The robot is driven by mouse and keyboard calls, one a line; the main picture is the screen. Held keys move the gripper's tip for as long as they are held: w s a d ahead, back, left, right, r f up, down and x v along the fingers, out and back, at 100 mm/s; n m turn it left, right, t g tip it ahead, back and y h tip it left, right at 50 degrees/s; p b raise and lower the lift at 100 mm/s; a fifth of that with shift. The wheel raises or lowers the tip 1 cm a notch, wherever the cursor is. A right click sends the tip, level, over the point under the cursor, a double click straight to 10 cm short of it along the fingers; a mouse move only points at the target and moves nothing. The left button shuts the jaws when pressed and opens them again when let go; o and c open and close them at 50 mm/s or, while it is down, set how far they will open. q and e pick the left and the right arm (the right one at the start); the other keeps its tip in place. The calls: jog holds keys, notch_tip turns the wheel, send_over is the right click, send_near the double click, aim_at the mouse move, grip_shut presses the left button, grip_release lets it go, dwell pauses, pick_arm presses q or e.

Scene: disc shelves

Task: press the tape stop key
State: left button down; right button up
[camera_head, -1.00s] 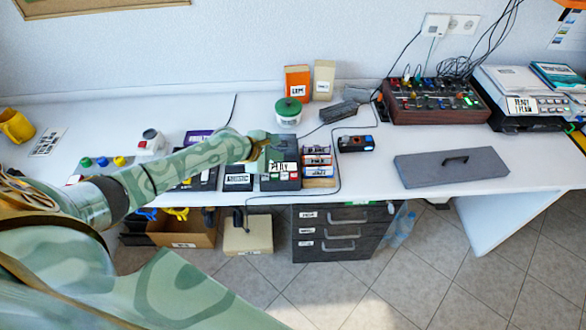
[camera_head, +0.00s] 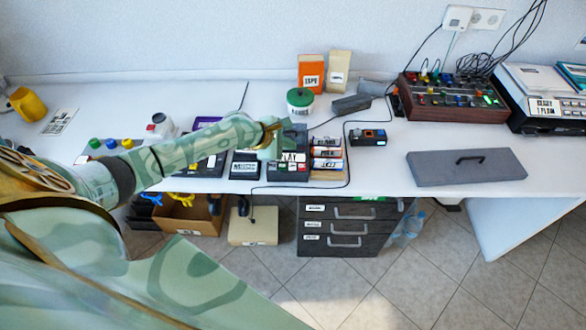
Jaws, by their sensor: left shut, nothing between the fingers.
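A dark tape machine (camera_head: 288,173) with a white label reading PLAY lies on the white desk, with a row of small keys along its front. I cannot read which key is the stop key. My left arm, in green camouflage pattern, reaches in from the left. Its gripper (camera_head: 272,129) is shut and empty, over the back left part of the machine, and hides that part. I cannot tell whether the fingertips touch it. My right gripper is not in view.
A dark labelled box (camera_head: 245,165) stands left of the machine, and a rack of cassettes (camera_head: 327,155) right of it. A green-lidded jar (camera_head: 300,101) stands behind. A black cable loops past the cassettes. A grey slab with a handle (camera_head: 467,167) lies farther right.

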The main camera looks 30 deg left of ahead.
pick_arm(q)
jog(key=b, duration=0.4)
send_over(289, 167)
notch_tip(289, 167, down, 4)
jog(key=shift+f, duration=1.15)
dwell(0.8)
jog(key=shift+f, duration=0.4)
jog(key=shift+f, duration=0.4)
dwell(0.4)
dwell(0.4)
jog(key=shift+r+p, duration=0.85)
jog(key=shift+p, duration=0.1)
